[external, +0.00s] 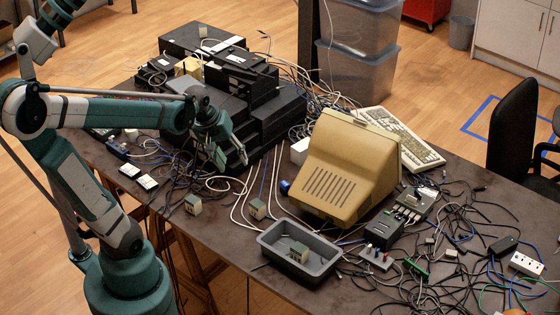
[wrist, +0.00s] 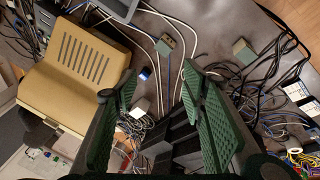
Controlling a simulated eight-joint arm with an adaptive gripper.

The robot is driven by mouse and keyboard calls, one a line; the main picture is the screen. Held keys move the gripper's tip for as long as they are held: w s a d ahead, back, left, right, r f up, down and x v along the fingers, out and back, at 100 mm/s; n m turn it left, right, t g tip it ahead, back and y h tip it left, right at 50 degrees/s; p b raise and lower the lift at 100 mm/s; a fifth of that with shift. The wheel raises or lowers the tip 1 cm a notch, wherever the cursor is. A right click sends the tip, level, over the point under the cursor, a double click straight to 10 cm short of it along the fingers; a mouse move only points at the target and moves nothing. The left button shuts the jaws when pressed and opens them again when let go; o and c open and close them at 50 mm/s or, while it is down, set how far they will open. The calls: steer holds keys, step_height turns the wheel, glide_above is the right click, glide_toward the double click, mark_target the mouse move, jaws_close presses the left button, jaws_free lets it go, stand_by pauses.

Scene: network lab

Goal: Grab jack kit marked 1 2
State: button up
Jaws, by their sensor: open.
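Several small grey-green and cream jack boxes are in view; none has a marking I can read. One box (external: 193,204) lies on the table near the front edge, left of the others. A second box (external: 257,209) lies between it and the monitor. A third box (external: 299,252) is inside the grey tray (external: 268,240). Two boxes show in the wrist view, one at upper middle (wrist: 165,44) and one at upper right (wrist: 243,51). My gripper (external: 219,152) is open and empty, above the table beside the black equipment. Its green fingers (wrist: 158,92) are apart in the wrist view.
A beige monitor (external: 340,165) stands right of the boxes. Black network units (external: 262,115) are stacked behind my gripper. Loose cables (external: 440,245) cover much of the table, some running close to the boxes. A keyboard (external: 400,138) lies behind the monitor.

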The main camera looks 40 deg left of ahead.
steer(key=w+f+n+g+h, duration=0.1)
steer(key=w+f+n+g, duration=0.1)
steer(key=w+f+n, duration=0.5)
steer(key=n+g+h+b, duration=0.2)
steer(key=n+g, duration=0.1)
glide_above(256, 202)
steer(key=a, duration=0.2)
step_height(256, 202, down, 12)
steer(key=shift+f, duration=0.45)
steer(key=shift+x, duration=1.3)
steer(key=shift+w, duration=0.1)
steer(key=shift+b+x, duration=0.8)
steer(key=shift+x, duration=1.8)
